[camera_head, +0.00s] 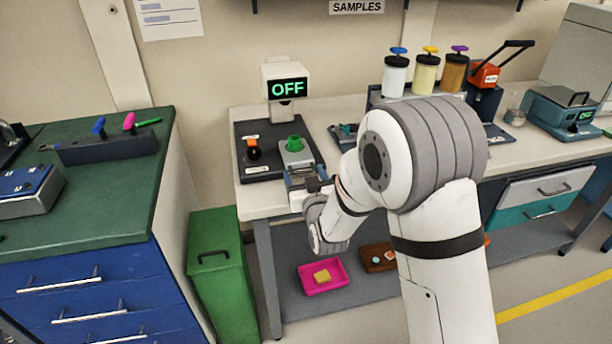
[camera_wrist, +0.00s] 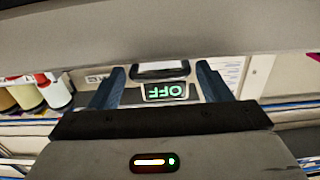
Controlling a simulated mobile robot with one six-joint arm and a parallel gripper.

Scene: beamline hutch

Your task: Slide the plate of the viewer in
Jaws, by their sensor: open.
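The viewer (camera_head: 285,82) stands at the back of the bench, with a screen reading OFF in green and a dark flat base (camera_head: 258,170). A light grey plate (camera_head: 287,160) lies at the right of this base and carries a green knobbed piece (camera_head: 294,144). My gripper (camera_head: 305,178) is at the front end of the plate, near the bench's front edge. It hides part of that end, and I cannot tell whether they touch. In the wrist view, the fingers of my gripper (camera_wrist: 160,88) are apart, with the upside-down OFF screen (camera_wrist: 165,91) between them.
An orange-and-black knob (camera_head: 253,150) stands on the base left of the plate. Jars (camera_head: 425,73) stand to the right, behind my arm. A green bin (camera_head: 220,265) and a blue-drawer cabinet (camera_head: 90,285) are at left. A pink tray (camera_head: 323,278) lies on the lower shelf.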

